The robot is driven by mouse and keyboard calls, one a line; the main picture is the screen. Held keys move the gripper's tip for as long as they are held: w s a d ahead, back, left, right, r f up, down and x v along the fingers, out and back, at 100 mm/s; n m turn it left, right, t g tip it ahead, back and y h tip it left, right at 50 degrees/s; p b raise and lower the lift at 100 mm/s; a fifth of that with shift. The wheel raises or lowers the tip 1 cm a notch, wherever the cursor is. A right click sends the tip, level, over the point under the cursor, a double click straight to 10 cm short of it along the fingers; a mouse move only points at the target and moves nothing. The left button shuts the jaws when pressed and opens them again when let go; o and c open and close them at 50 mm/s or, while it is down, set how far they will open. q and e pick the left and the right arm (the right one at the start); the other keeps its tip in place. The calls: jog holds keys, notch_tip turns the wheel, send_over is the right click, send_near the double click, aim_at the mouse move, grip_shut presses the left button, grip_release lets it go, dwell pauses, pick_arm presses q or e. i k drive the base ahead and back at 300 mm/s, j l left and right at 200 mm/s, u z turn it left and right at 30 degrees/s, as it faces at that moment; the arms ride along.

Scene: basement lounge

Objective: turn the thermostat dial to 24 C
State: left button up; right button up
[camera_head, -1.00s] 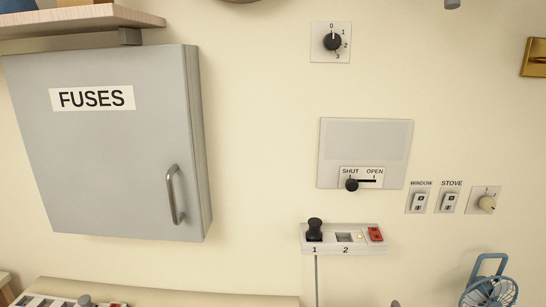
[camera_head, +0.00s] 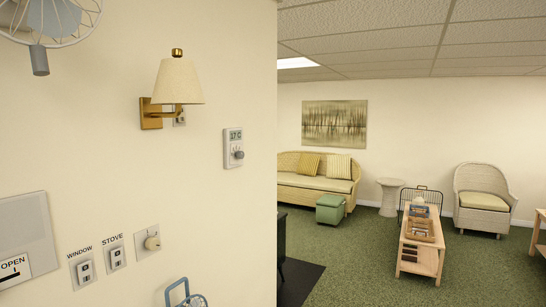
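The thermostat (camera_head: 233,148) is a small white box on the cream wall, right of the wall lamp and near the wall's right edge. Its display (camera_head: 235,135) appears to read 17 C. Its round grey dial (camera_head: 238,154) sits below the display, at the lower right of the box. The dial's pointer is too small to read. Neither of my grippers shows in the view.
A wall lamp (camera_head: 179,82) sticks out left of the thermostat. A blue fan (camera_head: 178,292) is below. Past the wall's edge lies a lounge with a low table (camera_head: 421,259).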

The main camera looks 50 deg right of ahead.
aim_at(240, 155)
jog(key=z, duration=1.5)
